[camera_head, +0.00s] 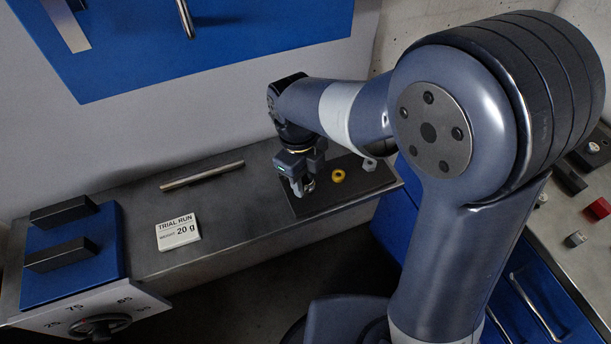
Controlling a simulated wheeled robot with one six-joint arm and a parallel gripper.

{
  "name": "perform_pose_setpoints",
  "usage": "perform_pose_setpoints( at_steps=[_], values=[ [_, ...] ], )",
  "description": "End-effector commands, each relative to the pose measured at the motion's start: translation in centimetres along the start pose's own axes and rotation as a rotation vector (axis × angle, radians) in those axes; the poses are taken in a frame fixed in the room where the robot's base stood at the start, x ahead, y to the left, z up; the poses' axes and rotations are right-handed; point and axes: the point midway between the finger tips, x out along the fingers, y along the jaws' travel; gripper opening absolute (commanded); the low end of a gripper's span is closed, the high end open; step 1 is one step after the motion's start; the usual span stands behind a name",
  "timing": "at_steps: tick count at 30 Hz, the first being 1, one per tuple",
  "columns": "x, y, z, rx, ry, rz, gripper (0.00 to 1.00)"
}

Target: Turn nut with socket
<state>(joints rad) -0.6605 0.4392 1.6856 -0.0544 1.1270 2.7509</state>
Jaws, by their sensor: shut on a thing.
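My gripper (302,187) points down over the left part of a dark plate (318,206) on the metal bench. It is shut on a small grey metal piece (309,183), low at the plate. The piece is partly hidden by the fingers, and I cannot tell whether it is the socket or the nut. A yellow ring-shaped part (338,175) lies on the plate just right of my gripper. A grey, hex-looking piece (369,164) sits farther right at the plate's back edge. I cannot make out a socket seated on a nut.
A metal rod (202,175) and a "TRIAL RUN 20 g" card (178,233) are on the bench to the left. A blue unit (72,262) with black blocks and a dial (98,326) stands at far left. Small parts lie on the right bench (565,225).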

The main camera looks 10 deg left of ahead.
Motion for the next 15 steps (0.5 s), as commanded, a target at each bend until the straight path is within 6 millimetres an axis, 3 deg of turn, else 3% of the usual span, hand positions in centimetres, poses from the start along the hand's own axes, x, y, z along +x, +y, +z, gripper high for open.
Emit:
perform_pose_setpoints(
  at_steps=[4,11,12,15],
  values=[
    [0.11,0.06,-0.1,0.102,0.004,0.016,0.0],
    [0.12,0.06,-0.08,0.122,0.004,0.017,0.0],
    [0.11,0.06,-0.07,0.122,0.003,0.017,0.38],
    [0.09,0.05,-0.06,0.121,0.003,0.017,0.47]
  ],
)
